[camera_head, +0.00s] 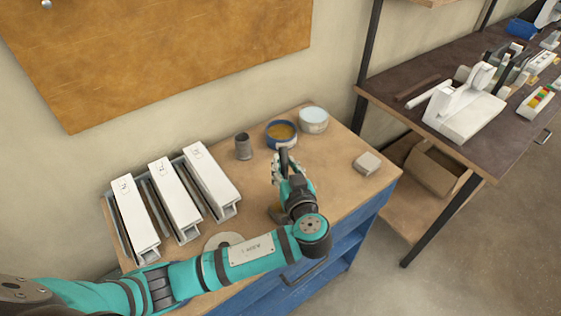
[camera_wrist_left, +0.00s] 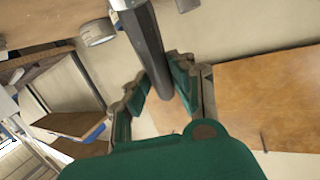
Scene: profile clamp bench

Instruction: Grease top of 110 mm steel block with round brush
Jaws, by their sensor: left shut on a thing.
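My left gripper (camera_head: 284,170) is over the middle of the bench, in front of the blue tin. It is shut on a dark, round handle (camera_head: 284,156), which looks like the brush. The wrist view shows this dark handle (camera_wrist_left: 150,45) between the fingers; its bristles are not clear. Three long white blocks (camera_head: 170,187) with small marks on top lie side by side at the left; I cannot read the marks or tell which is 110 mm. A blue tin (camera_head: 281,135) holds amber stuff that looks like grease. My right gripper is not in view.
A dark grey cup (camera_head: 243,147) and a pale tin (camera_head: 313,120) stand at the back of the bench. A pale disc (camera_head: 222,240) lies near the front, partly behind my arm.

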